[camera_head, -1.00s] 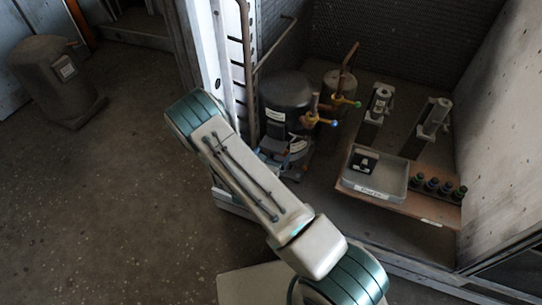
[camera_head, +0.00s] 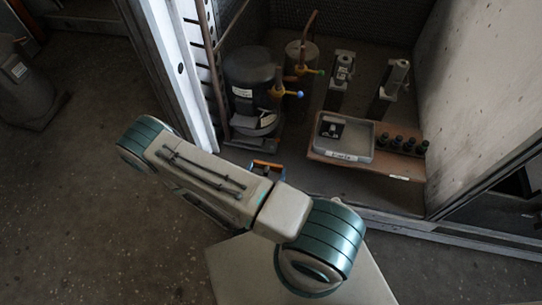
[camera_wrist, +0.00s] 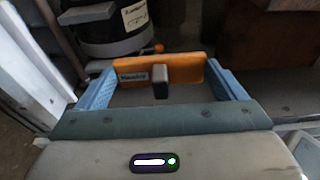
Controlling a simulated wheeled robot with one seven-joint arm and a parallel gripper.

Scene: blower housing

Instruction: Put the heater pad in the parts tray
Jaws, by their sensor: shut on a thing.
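The heater pad is an orange plate (camera_wrist: 190,73) with a small label and a dark block on its near face. My gripper (camera_wrist: 160,78) has its blue fingers at the two ends of the pad, shut on it. In the head view the pad (camera_head: 267,163) shows as a small orange strip beyond my arm, in front of the black compressor; most of my gripper is hidden there. The grey parts tray (camera_head: 358,142) stands to the right on a brown board, with a dark part with a light top in its left side.
The black compressor (camera_head: 250,80) and a smaller canister (camera_head: 301,60) with valves stand behind the pad. Several dark caps (camera_head: 402,144) sit right of the tray. Two upright fittings (camera_head: 340,80) (camera_head: 390,88) stand behind it. A metal frame post (camera_head: 170,75) rises at left.

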